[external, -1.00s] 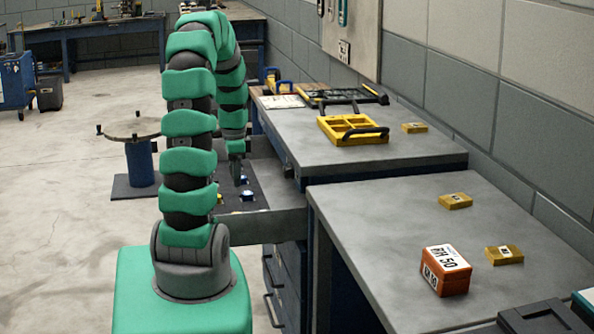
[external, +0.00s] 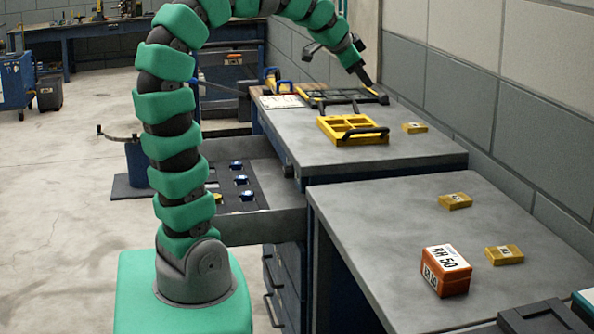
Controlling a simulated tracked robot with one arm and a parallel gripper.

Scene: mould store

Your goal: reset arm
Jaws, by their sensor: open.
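My green and black arm arches up from its green base at the left and reaches right, over the far end of the workbench. My gripper (external: 366,75) is small and dark in the external view, raised above the back of the bench near the wall. It is open, and I see nothing held in it. The fingertips are too small to make out in detail.
An open drawer (external: 282,224) with blue items in a dark insert juts out. A yellow frame (external: 340,124) and black-handled tray (external: 372,97) lie on the far bench (external: 420,153). An orange box (external: 446,270) and yellow blocks (external: 504,255) sit on the near bench.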

